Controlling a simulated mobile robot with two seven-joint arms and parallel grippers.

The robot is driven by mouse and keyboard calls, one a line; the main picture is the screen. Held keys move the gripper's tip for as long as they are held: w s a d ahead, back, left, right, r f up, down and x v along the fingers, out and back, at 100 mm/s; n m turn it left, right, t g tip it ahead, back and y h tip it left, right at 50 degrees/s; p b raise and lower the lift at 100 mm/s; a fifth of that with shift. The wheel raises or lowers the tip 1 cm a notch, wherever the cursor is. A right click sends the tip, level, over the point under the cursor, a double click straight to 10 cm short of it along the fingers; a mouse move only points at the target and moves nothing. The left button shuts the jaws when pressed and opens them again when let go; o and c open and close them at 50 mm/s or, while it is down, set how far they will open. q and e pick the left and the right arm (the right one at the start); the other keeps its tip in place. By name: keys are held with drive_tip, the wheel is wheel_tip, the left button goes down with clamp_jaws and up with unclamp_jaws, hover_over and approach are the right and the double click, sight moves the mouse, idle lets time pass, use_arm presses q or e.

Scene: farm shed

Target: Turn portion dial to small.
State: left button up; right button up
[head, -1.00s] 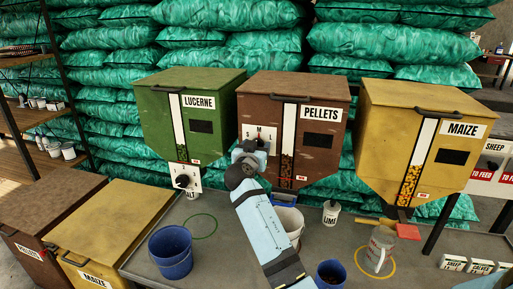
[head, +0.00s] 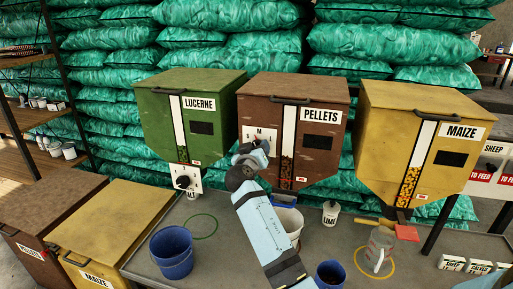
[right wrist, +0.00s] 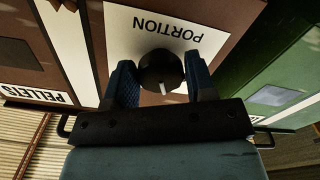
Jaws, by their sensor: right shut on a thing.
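The portion dial is a dark round knob with a white pointer mark, on a white plate (head: 247,134) on the front of the brown pellets bin. In the right wrist view the knob (right wrist: 160,68) sits between the two fingers of my right gripper (right wrist: 162,84), which is shut on it. The plate's word PORTION (right wrist: 168,27) reads upside down there. The pointer points down in that picture, a little to the right; the letters by it are hidden. In the head view my right gripper (head: 250,155) covers the knob; S and M show above it. My left gripper is out of view.
A green lucerne bin (head: 190,95) stands left of the pellets bin (head: 292,97), a yellow maize bin (head: 420,110) right. On the grey bench are a blue bucket (head: 172,253), a white bucket (head: 291,222) behind my arm, a smaller blue one (head: 330,273) and a clear jug (head: 380,249).

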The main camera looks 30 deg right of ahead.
drive_tip(key=shift+d+r+n+p, duration=0.1)
drive_tip(key=shift+n+p, duration=0.8)
drive_tip(key=shift+n, duration=0.9)
drive_tip(key=shift+r+n+p, duration=0.1)
drive_tip(key=shift+n+p, duration=0.75)
drive_tip(key=shift+n, duration=0.95)
drive_tip(key=o, duration=0.8)
drive_tip(key=shift+o, duration=0.2)
drive_tip(key=shift+f, duration=0.1)
drive_tip(key=shift+f, duration=0.1)
